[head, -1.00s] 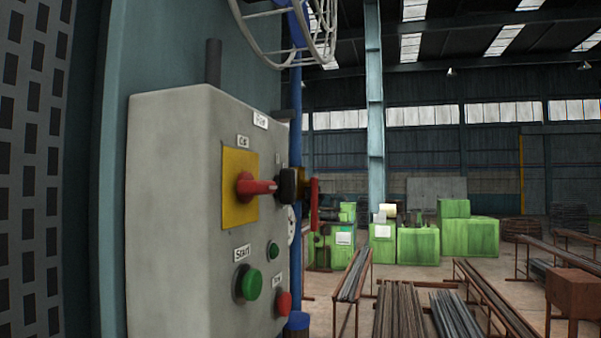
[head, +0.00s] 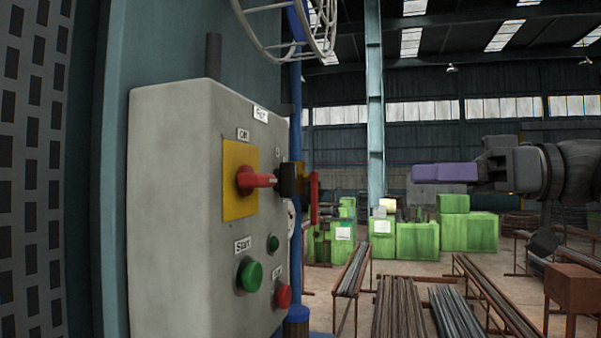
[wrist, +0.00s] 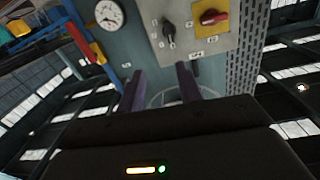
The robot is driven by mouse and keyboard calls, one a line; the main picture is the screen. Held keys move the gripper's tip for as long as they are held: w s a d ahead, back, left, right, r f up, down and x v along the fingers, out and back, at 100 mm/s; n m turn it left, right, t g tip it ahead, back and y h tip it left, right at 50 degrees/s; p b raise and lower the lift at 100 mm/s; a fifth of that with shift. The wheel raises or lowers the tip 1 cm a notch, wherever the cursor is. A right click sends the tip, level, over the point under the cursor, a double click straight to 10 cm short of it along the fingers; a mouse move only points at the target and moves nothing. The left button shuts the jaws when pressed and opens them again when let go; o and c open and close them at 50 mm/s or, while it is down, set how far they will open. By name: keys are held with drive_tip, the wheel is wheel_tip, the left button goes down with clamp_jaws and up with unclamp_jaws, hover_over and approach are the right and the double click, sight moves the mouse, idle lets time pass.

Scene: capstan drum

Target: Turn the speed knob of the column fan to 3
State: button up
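The speed knob appears as a black knob (head: 288,180) on the front of the grey control box (head: 170,200), seen almost edge-on in the head view. In the wrist view the black knob (wrist: 168,32) has small marks around it, too small to read. The fan's wire cage (head: 290,30) is at the top of the head view, and a cage also shows between my fingers in the wrist view (wrist: 172,97). My gripper (head: 415,172), with purple fingers, is right of the knob and apart from it. In the wrist view its fingers (wrist: 160,70) are spread and empty.
A red handle on a yellow plate (head: 232,207) sits beside the knob, with a green button (head: 250,276) and a red button (head: 283,296) below. A red lever (head: 314,197) stands just right of the knob. A white gauge (wrist: 109,14) is nearby. Space around my gripper is free.

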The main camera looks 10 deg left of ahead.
sight(295, 166)
drive_tip(key=shift+s+r+n+g, duration=0.5)
drive_tip(key=shift+s+r+n, duration=0.1)
drive_tip(key=shift+s+n, duration=0.2)
drive_tip(key=shift+a, duration=0.1)
drive_tip(key=a+p, duration=0.2)
drive_tip(key=a, duration=0.3)
drive_tip(key=w+a+p, duration=0.1)
drive_tip(key=a, duration=0.5)
drive_tip(key=a+p, duration=0.2)
drive_tip(key=a, duration=0.3)
drive_tip(key=shift+w+a+r+p, duration=0.1)
drive_tip(key=shift+w+a+p, duration=0.15)
drive_tip(key=shift+a+p, duration=0.1)
drive_tip(key=shift+a, duration=0.25)
clamp_jaws()
